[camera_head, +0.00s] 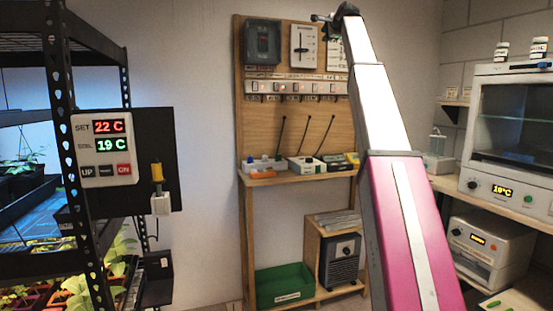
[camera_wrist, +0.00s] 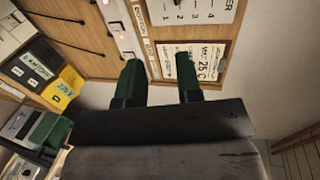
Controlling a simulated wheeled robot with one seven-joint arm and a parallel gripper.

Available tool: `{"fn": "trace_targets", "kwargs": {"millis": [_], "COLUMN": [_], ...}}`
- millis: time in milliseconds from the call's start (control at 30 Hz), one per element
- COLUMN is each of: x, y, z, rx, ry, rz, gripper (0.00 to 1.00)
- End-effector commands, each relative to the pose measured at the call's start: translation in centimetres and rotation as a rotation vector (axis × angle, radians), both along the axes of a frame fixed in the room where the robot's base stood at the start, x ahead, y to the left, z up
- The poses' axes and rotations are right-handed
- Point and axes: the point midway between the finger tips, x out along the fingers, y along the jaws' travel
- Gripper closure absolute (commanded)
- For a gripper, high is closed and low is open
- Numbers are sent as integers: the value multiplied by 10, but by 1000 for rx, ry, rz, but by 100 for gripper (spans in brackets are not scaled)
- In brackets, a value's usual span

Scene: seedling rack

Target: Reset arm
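My gripper (camera_wrist: 158,72) shows in the wrist view with its two dark green fingers apart and nothing between them. In the head view my gripper (camera_head: 324,20) is small and dark at the top, at the end of my raised arm. My arm, with a pink lower part and a white upper part, rises from the bottom right and leans left, in front of the wooden panel (camera_head: 258,110). In the wrist view the fingers point towards this panel, near a white card reading 25 C (camera_wrist: 194,62). Whether the fingers touch anything is not clear.
A row of switches (camera_head: 300,87) and a shelf (camera_head: 290,175) with small boxes are on the panel. A white oven-like unit (camera_head: 510,160) stands right.

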Motion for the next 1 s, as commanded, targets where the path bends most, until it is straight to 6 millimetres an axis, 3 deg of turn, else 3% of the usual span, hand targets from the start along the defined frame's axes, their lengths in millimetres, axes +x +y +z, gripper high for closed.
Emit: {"fn": "trace_targets", "kwargs": {"millis": [67, 367, 567, 767, 867, 1000], "x": [0, 7, 11, 15, 14, 7], "y": [0, 1, 3, 5, 7, 10], "z": [0, -49, -99, -174, -230, -321], "rx": [0, -46, -94, -166, -221, -314], "ry": [0, 31, 63, 112, 151, 214], "rz": [0, 6, 14, 31, 46, 80], "gripper": [67, 67, 67, 67, 67, 67]}}
